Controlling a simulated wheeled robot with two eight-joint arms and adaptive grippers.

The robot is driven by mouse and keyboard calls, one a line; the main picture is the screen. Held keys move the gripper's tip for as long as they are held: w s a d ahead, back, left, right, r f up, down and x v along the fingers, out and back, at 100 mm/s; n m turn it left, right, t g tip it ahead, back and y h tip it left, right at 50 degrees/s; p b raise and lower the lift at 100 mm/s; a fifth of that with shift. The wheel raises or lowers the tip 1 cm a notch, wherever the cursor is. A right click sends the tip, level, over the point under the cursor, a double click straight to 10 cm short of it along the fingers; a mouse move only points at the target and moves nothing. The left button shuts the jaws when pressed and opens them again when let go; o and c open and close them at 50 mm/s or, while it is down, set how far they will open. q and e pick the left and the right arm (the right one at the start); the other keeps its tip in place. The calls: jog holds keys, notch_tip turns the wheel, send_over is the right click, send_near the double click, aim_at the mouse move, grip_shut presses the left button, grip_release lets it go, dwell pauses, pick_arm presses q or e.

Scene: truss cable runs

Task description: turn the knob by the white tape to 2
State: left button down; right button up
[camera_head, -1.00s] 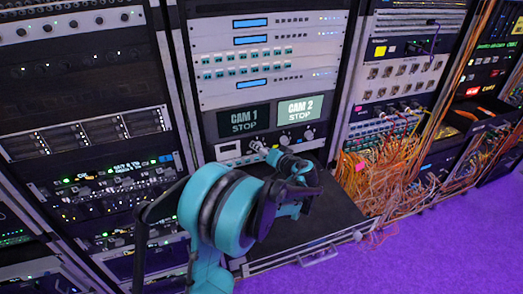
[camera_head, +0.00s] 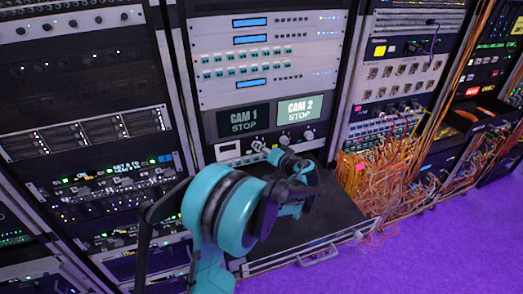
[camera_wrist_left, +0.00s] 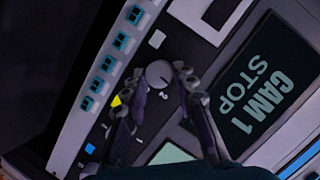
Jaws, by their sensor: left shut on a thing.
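My right gripper is not in view.
Yellow tape (camera_wrist_left: 117,101) and blue tape (camera_wrist_left: 90,148) lie farther along the panel. A row of teal switches (camera_wrist_left: 107,63) runs beside it. The CAM 1 screen (camera_head: 243,119) and CAM 2 screen (camera_head: 299,109) are above. Loose orange cables (camera_head: 385,170) hang at the right.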

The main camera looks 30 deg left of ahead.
pick_arm(q)
jog(key=shift+w+d+f+m+g+y+b, duration=0.1)
jog(key=shift+f+m+g+y+b, duration=0.1)
jog(key=shift+m+y+b, duration=0.9)
jog(key=shift+w+d+f+m+g+y+b, duration=0.15)
jog(key=shift+m+y+b, duration=0.25)
jog(key=shift+m+b, duration=1.4)
jog(key=shift+s+a+m+p, duration=0.1)
jog(key=shift+m+p, duration=0.4)
jog(key=shift+m, duration=0.1)
jog(key=c, duration=1.2)
grip_release()
jog(key=v, duration=1.2)
